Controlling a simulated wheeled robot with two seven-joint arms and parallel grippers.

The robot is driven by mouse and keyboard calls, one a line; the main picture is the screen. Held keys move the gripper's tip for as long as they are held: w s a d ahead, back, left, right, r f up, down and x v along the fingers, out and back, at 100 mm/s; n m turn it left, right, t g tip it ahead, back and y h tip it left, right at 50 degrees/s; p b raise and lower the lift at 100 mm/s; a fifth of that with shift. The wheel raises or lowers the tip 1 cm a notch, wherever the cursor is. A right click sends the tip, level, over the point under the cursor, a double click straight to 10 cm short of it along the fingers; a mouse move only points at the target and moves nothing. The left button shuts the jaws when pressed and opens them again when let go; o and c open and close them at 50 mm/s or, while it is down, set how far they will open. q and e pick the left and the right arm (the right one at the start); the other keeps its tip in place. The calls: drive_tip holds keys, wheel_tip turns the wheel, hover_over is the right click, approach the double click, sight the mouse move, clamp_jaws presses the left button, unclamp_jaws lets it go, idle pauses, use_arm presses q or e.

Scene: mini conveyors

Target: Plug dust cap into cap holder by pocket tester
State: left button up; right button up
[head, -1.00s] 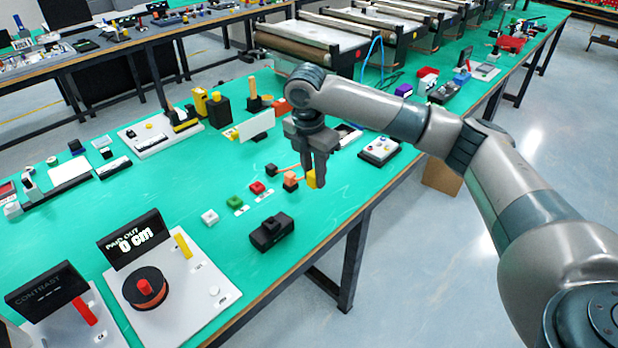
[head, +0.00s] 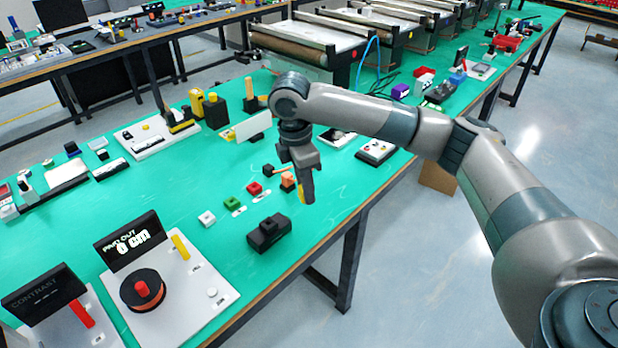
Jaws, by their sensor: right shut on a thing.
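My right gripper (head: 305,198) points down over the near right part of the green table. It is shut on a small yellow piece (head: 301,191), likely the dust cap, mostly hidden by the fingers. Left of the fingers are an orange piece (head: 288,180) and a black piece with an orange cord (head: 269,170). A row of small blocks, red (head: 254,188), green (head: 231,203) and white (head: 207,218), runs down to the left, with white labels beside it. A black device (head: 268,232), perhaps the pocket tester, lies below the gripper. I cannot tell which piece is the cap holder. My left gripper is not in view.
A grey board with a red-topped reel (head: 143,289) and a "PAID OUT" display (head: 131,243) stands at lower left. The table's edge is close on the right.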

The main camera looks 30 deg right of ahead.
drive_tip(key=s+a+m, duration=0.3)
drive_tip(key=s+m, duration=0.4)
drive_tip(key=m, duration=0.1)
drive_tip(key=s+a+m+g+y, duration=0.1)
drive_tip(key=s+a+m, duration=0.3)
drive_tip(key=s+m, duration=0.3)
drive_tip(key=shift+s+m, duration=0.25)
drive_tip(key=shift+m, duration=0.65)
